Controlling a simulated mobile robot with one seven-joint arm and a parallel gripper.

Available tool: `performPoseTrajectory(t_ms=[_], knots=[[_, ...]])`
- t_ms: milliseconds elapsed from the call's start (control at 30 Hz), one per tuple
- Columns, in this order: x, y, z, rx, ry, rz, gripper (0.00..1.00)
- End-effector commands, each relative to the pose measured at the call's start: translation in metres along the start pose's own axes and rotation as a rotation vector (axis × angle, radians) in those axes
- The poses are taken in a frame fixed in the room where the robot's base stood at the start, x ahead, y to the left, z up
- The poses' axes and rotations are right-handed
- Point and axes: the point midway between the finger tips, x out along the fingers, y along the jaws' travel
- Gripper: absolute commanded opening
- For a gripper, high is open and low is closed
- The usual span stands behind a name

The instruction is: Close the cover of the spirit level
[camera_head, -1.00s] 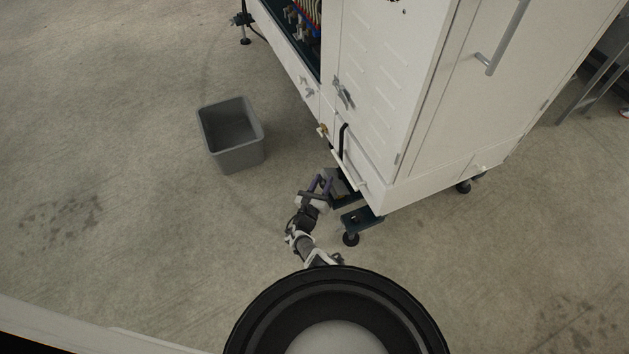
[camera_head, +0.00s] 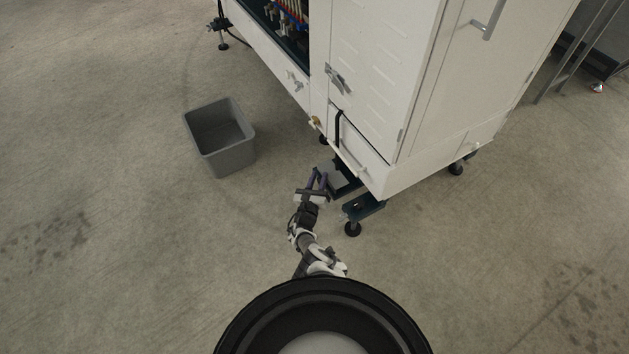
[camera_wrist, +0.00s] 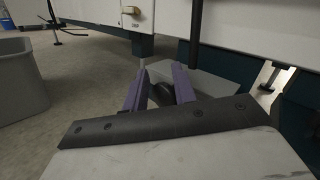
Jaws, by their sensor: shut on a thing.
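My gripper (camera_head: 317,177) is low beside the white machine, near its front foot. In the wrist view its two purple fingers (camera_wrist: 160,80) stand slightly apart, with their tips near the left end of a flat light-grey plate (camera_wrist: 215,92). This plate looks like the cover of the spirit level and also shows in the head view (camera_head: 337,176). The gripper appears shut on its edge, but the contact is hard to see. The level's vial is not visible. A dark rounded thing shows between the fingers, apparently behind them.
The white machine cabinet (camera_head: 365,90) rises just above the plate. A dark green foot bracket (camera_head: 362,208) is right of my gripper. A grey bin (camera_head: 232,158) stands to the left; the floor between is clear.

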Motion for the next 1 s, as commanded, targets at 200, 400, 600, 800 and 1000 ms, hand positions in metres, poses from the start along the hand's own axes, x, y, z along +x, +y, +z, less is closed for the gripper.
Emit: performPoseTrajectory(t_ms=[200,400,600,800,1000], knots=[[-0.0021,0.0032,-0.006,0.003,0.013,0.013,0.0],[-0.002,0.0027,-0.0064,0.003,0.014,0.011,0.0],[-0.002,0.0016,-0.007,0.002,0.015,0.009,0.47],[-0.0016,-0.001,-0.0077,0.001,0.017,0.004,0.53],[-0.0011,-0.0024,-0.0076,0.001,0.017,0.001,0.53]])
